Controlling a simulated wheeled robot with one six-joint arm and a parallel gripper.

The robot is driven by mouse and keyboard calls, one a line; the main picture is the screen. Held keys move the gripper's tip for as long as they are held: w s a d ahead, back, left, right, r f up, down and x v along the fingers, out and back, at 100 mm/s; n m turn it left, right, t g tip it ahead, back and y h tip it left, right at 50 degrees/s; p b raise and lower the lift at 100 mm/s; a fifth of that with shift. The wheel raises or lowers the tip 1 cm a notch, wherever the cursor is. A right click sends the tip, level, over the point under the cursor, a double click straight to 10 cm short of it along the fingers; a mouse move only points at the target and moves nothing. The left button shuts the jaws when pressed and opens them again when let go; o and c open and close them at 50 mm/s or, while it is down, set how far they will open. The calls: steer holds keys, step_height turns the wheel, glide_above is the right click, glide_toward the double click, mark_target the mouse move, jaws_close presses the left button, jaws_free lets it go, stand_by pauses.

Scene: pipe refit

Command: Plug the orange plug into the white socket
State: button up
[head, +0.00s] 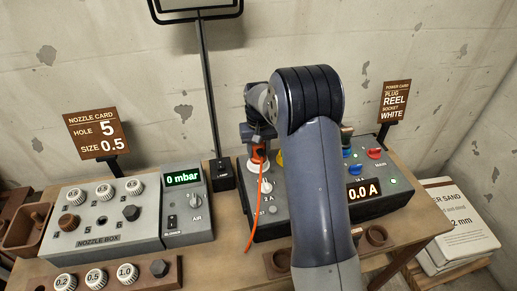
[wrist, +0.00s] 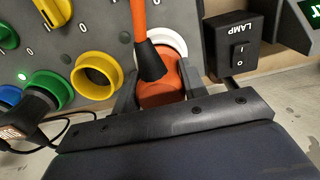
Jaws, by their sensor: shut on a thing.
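The orange plug (head: 259,153) has an orange cable that hangs down the front of the grey power box. My gripper (wrist: 158,84) is shut on the orange plug (wrist: 160,93), one dark finger on each side. The white socket (wrist: 174,42) shows as a white ring right behind the plug, its upper right part visible and the rest covered. In the head view a bit of white rim (head: 261,166) shows just below the plug. The plug is lined up at the socket; I cannot tell how deep it sits. My arm hides much of the power box in the head view.
A yellow socket (wrist: 97,75) beside the plug is empty. A black plug (wrist: 38,103) sits at the green socket. A lamp switch box (wrist: 237,45) stands close by. The power box display (head: 363,190) reads 0.0 A. A nozzle box (head: 100,222) stands at left.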

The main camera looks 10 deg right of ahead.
steer(key=shift+f, duration=0.15)
steer(key=o, duration=1.7)
steer(key=shift+o, duration=0.2)
steer(key=shift+r+p, duration=2.7)
steer(key=shift+r, duration=1.15)
steer(key=shift+f, duration=0.1)
steer(key=shift+f+b, duration=2.7)
steer(key=shift+f, duration=1.05)
